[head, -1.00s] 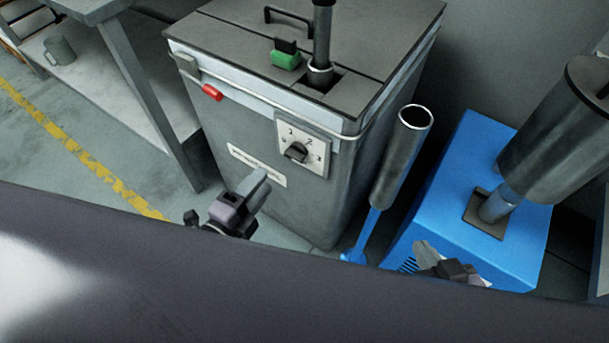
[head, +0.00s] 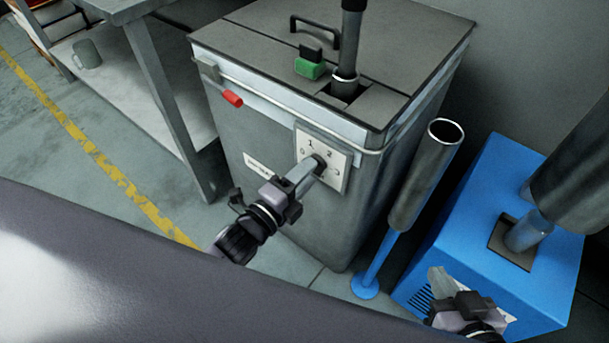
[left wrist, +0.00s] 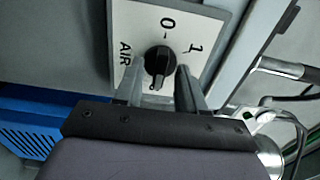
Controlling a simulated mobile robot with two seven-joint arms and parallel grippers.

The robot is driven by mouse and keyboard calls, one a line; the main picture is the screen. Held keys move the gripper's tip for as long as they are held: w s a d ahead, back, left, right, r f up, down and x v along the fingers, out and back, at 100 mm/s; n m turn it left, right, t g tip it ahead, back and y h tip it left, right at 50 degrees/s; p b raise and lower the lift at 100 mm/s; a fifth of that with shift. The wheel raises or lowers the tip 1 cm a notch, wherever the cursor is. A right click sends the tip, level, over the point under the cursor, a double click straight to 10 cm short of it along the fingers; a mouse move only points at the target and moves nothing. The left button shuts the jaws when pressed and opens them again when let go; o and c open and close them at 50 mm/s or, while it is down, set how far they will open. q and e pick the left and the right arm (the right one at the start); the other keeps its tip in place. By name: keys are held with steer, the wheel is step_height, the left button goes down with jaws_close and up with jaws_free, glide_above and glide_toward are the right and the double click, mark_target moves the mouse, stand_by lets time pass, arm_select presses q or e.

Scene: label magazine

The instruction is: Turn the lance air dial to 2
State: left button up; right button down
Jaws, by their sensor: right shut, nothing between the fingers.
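The lance air dial is a black knob (head: 320,162) on a white plate (head: 341,160) marked 0, 1, 2, 3, on the front of a grey cabinet. My left gripper (head: 312,170) is at the dial, its fingers partly covering it in the head view. In the left wrist view the knob (left wrist: 158,65) lies between the two open fingertips (left wrist: 160,82), with small gaps on both sides. 0, 1 and AIR show on the plate (left wrist: 140,22); 2 and 3 are out of that view. I cannot tell which number the knob points to. My right gripper (head: 440,283) is shut and empty.
A grey tube on a blue stand (head: 425,175) and a blue unit (head: 510,185) stand to the right. A bench (head: 150,70) is at left.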

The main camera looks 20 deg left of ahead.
arm_select(q)
jaws_close()
arm_select(e)
steer(key=shift+r, duration=0.15)
arm_select(q)
steer(key=shift+n+p, duration=3.25)
steer(key=shift+n, duration=2.75)
arm_select(e)
steer(key=shift+m+g+h, duration=0.6)
steer(key=shift+h, duration=0.2)
steer(key=shift+s+d+f, duration=0.3)
steer(key=shift+s+d, duration=0.05)
steer(key=shift+d, duration=0.35)
steer(key=shift+s+d+f, duration=0.3)
steer(key=shift+s+d, duration=0.05)
steer(key=shift+d, duration=0.4)
steer(key=shift+s+d+f, duration=0.3)
steer(key=shift+s+d, duration=0.05)
steer(key=shift+d, duration=0.35)
